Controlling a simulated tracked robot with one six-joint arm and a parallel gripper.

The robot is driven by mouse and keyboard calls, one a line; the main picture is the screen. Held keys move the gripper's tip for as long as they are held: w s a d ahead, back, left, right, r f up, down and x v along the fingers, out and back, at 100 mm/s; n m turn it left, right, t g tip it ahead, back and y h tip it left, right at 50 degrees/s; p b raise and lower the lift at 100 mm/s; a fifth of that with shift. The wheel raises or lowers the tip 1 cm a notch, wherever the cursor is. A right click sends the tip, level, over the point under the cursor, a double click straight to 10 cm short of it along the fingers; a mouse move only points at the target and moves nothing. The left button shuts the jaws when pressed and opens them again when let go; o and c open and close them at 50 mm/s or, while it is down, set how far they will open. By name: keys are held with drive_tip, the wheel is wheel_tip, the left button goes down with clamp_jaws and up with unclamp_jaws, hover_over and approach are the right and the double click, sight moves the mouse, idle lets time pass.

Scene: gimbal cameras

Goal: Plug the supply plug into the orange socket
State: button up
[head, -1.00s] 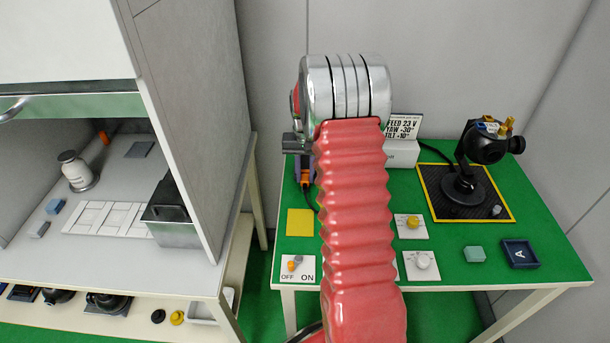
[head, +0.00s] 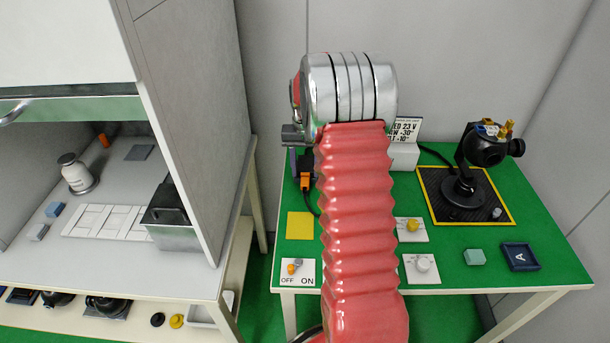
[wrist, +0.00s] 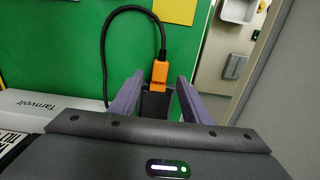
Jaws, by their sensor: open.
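The supply plug (wrist: 160,72) is orange, on a black cable that loops over the green table. In the wrist view it lies between the fingertips of my gripper (wrist: 156,84), by a dark block. My gripper's purple fingers are open, one on each side of the plug; I cannot tell whether they touch it. In the head view the plug (head: 306,181) shows left of my red arm, with part of a purple finger beside it. The gimbal camera (head: 485,148) at right carries small blue and yellow connectors on top. I cannot clearly pick out an orange socket.
A white supply box (head: 404,156) with a label card stands behind my arm. A yellow square (head: 300,225), a switch panel (head: 297,272) and knob plates lie toward the front. A grey cabinet (head: 190,120) stands close at left.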

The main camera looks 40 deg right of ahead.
sight(305, 180)
wheel_tip(305, 180, up, 10)
idle(0.4)
idle(1.1)
